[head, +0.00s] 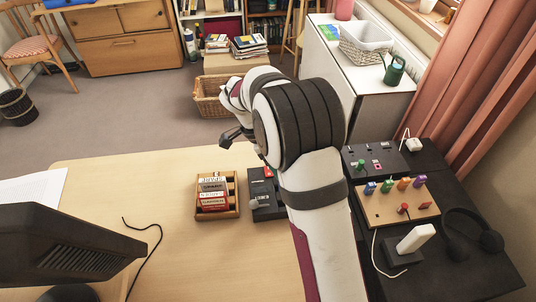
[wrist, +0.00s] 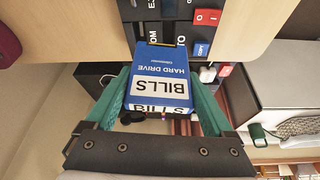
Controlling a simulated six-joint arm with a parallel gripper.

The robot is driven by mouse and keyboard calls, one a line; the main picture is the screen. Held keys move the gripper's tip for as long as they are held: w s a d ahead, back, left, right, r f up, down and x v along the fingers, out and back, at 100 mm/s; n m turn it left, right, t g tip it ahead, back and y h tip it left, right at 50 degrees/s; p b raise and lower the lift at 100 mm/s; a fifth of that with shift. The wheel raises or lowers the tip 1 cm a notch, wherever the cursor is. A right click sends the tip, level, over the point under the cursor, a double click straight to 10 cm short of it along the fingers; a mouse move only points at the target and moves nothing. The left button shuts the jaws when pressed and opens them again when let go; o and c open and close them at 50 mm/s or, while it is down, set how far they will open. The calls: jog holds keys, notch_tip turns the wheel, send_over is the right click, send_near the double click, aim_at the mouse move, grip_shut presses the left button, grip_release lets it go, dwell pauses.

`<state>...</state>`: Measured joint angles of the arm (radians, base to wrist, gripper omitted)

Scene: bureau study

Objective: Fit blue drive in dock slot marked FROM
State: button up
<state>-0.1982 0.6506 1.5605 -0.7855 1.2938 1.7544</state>
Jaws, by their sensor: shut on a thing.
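The blue drive (wrist: 174,62), with a white label reading BILLS, is between the teal fingers of my gripper (wrist: 162,88), which is shut on it. Its far end overlaps the black dock (wrist: 137,12) in the wrist view, beside the letters OM of a partly covered slot marking; TO is printed to the right. I cannot tell whether its end is in a slot. In the head view the dock (head: 262,204) lies on the desk, partly behind my arm. My gripper (head: 230,136) shows above and left of it there; the blue drive is not discernible there.
A wooden rack (head: 217,213) of labelled drives stands just left of the dock. Red and blue buttons (wrist: 204,30) sit on the dock. A pegboard (head: 395,211), black headphones (head: 470,235) and a white device (head: 415,238) are at right. The desk's front middle is clear.

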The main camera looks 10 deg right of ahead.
jog(key=s+d+f+m+g+y, duration=0.1)
jog(key=s+f+m+g+y, duration=0.1)
jog(key=m, duration=0.6)
jog(key=s+d+f+m+g+y, duration=0.1)
jog(key=s+m+y, duration=0.1)
jog(key=m, duration=0.6)
jog(key=shift+d+f+m+g+y, duration=0.3)
jog(key=shift+f+g, duration=0.1)
jog(key=shift+f, duration=2)
jog(key=o, duration=1.2)
